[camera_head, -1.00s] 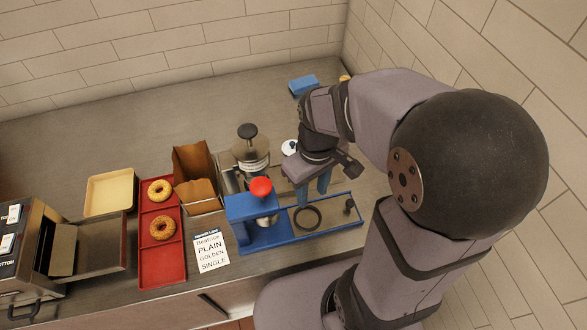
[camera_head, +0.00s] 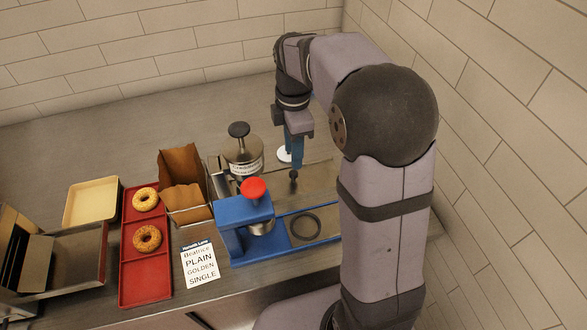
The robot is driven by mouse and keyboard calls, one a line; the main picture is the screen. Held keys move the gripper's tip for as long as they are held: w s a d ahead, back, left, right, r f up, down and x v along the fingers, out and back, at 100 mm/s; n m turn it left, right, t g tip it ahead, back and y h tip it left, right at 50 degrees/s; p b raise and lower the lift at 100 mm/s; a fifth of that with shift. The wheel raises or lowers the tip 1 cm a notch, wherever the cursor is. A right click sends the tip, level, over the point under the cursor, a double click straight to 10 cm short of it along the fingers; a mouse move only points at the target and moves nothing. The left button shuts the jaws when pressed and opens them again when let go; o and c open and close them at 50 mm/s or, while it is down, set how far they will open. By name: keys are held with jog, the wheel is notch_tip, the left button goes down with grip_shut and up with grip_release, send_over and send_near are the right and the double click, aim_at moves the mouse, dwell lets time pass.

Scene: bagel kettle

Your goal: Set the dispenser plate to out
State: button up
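A metal canister dispenser (camera_head: 243,158) with a black top knob and a partly readable label stands behind the blue press. A flat metal plate (camera_head: 318,178) extends to its right, with a small upright black knob (camera_head: 293,180) on it. My gripper (camera_head: 296,166) points down with blue fingers just above and behind this knob, close to it in the picture. I cannot tell whether they touch. The fingers overlap from this angle, so their opening is unclear. My arm hides the plate's right part.
In front is a blue press (camera_head: 240,225) with a red knob (camera_head: 253,188) and a black ring (camera_head: 305,226) in its frame. A white disc (camera_head: 284,155) lies behind my fingers. A paper bag (camera_head: 182,170) and red tray (camera_head: 145,280) with two bagels stand left. The back counter is clear.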

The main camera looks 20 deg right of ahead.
aim_at(294, 172)
jog(key=shift+f+p, duration=0.65)
jog(key=shift+f, duration=2.9)
jog(key=shift+c, duration=0.5)
grip_shut()
jog(key=shift+d, duration=0.1)
